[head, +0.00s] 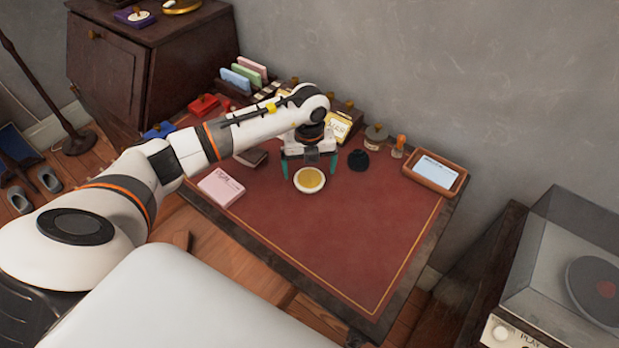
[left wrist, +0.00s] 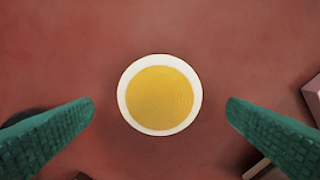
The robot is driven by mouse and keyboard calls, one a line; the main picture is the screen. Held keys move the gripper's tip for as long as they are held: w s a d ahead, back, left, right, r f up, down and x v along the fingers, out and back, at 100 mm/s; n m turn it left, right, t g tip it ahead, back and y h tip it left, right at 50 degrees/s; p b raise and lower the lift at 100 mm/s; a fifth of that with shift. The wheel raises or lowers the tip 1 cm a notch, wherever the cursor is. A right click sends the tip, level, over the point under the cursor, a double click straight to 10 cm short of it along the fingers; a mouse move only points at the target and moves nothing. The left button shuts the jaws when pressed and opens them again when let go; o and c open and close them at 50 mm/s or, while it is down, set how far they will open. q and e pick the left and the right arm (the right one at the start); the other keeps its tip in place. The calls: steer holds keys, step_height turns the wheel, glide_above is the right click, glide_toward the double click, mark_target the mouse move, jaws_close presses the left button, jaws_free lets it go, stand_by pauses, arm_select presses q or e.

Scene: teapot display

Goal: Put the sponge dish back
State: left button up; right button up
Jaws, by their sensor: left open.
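The sponge dish (head: 309,180) is a round white dish with a yellow sponge in it. It sits on the red desk top (head: 330,225), near the middle. My left gripper (head: 309,172) is open over the desk, its green fingers on either side of the dish and a little behind it in the head view. In the left wrist view the sponge dish (left wrist: 160,95) lies centred between the two spread fingertips (left wrist: 160,108), with clear gaps on both sides. The fingers do not touch it. My right gripper is not in view.
A pink notepad (head: 221,187) lies left of the dish. A dark round object (head: 357,159), a jar (head: 376,137), a stamp (head: 399,146) and a wooden tray (head: 436,172) with a pale card stand along the back right. The desk's front right is clear.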

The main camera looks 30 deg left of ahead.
mark_target(309, 177)
arm_select(q)
steer(key=shift+d+f, duration=0.1)
steer(key=shift+f, duration=1.45)
steer(key=shift+c, duration=0.5)
steer(key=c, duration=1.2)
